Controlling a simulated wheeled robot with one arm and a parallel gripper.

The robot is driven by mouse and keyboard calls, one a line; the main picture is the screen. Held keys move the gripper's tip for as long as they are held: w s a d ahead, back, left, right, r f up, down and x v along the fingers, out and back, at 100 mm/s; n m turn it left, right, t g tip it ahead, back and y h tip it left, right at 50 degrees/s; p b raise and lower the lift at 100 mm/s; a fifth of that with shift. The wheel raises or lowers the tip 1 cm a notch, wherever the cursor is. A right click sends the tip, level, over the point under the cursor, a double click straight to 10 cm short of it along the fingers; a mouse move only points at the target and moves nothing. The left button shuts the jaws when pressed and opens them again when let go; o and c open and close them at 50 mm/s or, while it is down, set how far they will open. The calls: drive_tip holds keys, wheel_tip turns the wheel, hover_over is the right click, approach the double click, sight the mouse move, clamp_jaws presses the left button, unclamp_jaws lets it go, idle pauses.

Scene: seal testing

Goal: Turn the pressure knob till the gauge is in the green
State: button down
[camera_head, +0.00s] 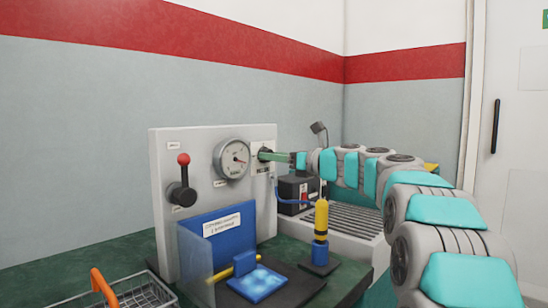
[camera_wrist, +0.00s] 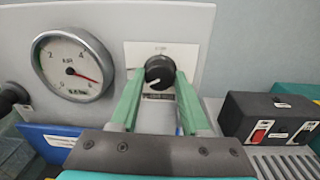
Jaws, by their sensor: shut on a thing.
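The black pressure knob (camera_wrist: 158,70) sits on a pale plate on the grey panel. My gripper (camera_wrist: 160,78) has its two green fingers on either side of the knob and is shut on it. In the head view my gripper (camera_head: 270,156) reaches the panel from the right, and its fingers partly hide the knob. The round white gauge (camera_wrist: 73,64) is left of the knob; it also shows in the head view (camera_head: 232,158). Its red needle points to the lower right of the dial.
A lever with a red ball (camera_head: 183,160) stands on the panel left of the gauge. Below are a blue sign (camera_head: 218,228), a clear shield, a yellow and blue cylinder (camera_head: 321,222) and a blue pad (camera_head: 258,284). A black switch box (camera_wrist: 265,118) is right of the knob.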

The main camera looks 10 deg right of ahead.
drive_tip(key=shift+s+a+f+n+t+h+b, duration=0.1)
drive_tip(key=shift+n+t+h+b, duration=0.2)
drive_tip(key=shift+n+b, duration=5.3)
drive_tip(key=shift+a+n+t+h+b, duration=0.1)
drive_tip(key=shift+n+h+b, duration=0.7)
drive_tip(key=shift+n, duration=9.2)
drive_tip(key=shift+y+b, duration=0.4)
